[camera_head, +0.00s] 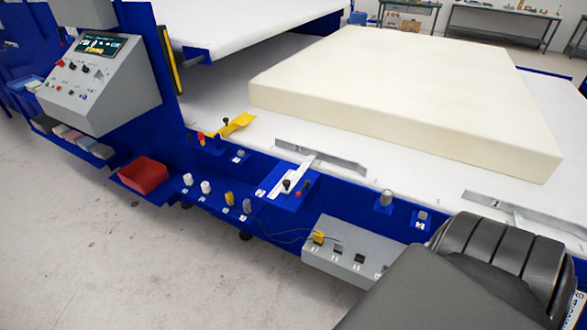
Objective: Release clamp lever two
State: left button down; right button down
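A white metal bar (292,182) lies across a blue mount at the near edge of the machine bed, with a black knob and a red knob beside it. A grey angled bracket (330,158) behind it bears a small mark that looks like a 2. A yellow angled piece (238,124) with a black knob sits further left on the edge, next to a red-tipped part (201,138). I cannot tell which of these is clamp lever two. My dark grey arm fills the lower right; neither gripper can be seen.
A thick cream foam block (400,90) lies on the white bed. A grey box (340,252) with small switches and a red bin (144,175) hang at the front edge. A control panel (100,68) stands at the left. Open floor lies in front.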

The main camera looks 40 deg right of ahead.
aim_at(307, 182)
jog(key=z, duration=0.55)
jog(key=i, duration=0.95)
jog(key=z, duration=0.7)
